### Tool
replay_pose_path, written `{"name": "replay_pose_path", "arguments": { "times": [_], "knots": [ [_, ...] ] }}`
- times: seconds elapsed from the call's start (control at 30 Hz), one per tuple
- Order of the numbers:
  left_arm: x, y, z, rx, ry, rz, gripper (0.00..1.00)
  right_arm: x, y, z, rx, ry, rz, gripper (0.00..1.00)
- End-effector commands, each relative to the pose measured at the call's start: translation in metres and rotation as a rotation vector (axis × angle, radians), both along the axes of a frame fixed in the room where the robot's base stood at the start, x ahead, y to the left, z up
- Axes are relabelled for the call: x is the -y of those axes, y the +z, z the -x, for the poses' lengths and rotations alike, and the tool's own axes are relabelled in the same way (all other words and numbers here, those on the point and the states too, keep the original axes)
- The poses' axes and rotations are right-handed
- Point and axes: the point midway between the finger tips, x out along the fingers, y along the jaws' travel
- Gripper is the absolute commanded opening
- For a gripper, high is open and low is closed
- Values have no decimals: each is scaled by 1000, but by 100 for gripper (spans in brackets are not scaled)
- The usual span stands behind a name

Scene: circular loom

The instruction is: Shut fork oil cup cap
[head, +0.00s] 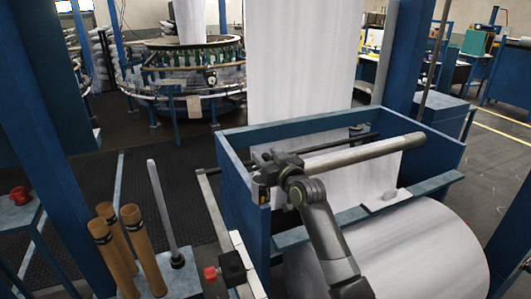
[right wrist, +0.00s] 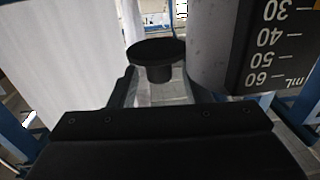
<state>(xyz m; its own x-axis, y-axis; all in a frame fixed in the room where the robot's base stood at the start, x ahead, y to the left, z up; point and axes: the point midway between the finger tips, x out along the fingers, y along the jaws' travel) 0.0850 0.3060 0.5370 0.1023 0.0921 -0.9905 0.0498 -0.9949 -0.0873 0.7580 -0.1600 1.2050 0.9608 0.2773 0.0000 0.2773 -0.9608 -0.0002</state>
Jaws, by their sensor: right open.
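My right gripper (head: 264,178) reaches over the left front corner of the blue fabric take-up frame in the head view. In the right wrist view its open fingers (right wrist: 161,92) show beyond the dark palm. A black mushroom-shaped cap (right wrist: 155,52), with a wide round top and a narrower stem, appears between or just beyond the fingers; I cannot tell whether they touch it. A grey cylinder (right wrist: 208,45) stands right of the cap, with a black mL scale (right wrist: 275,45) beside it. The cup under the cap is mostly hidden. My left gripper is not in view.
The blue frame (head: 232,205) holds a pale roller (head: 365,153), with a large white fabric roll (head: 410,255) below. A red knob (head: 210,273) and brown tubes (head: 128,225) stand at the left front. The circular loom (head: 185,75) is behind. Dark floor between is clear.

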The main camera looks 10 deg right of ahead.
Motion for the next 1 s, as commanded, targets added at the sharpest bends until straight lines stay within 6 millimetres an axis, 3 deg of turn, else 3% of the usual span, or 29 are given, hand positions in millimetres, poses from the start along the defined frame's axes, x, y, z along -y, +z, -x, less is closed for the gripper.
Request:
{"name": "replay_pose_path", "arguments": {
  "times": [0.2,0.53,0.87,1.0],
  "knots": [
    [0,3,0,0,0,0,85,-3,0,-10,0,-1,0,44],
    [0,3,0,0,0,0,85,-3,0,-11,0,-1,0,42],
    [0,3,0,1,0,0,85,-3,0,-11,0,-1,0,0],
    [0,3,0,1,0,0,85,-3,0,-11,0,-1,0,0]
  ]
}}
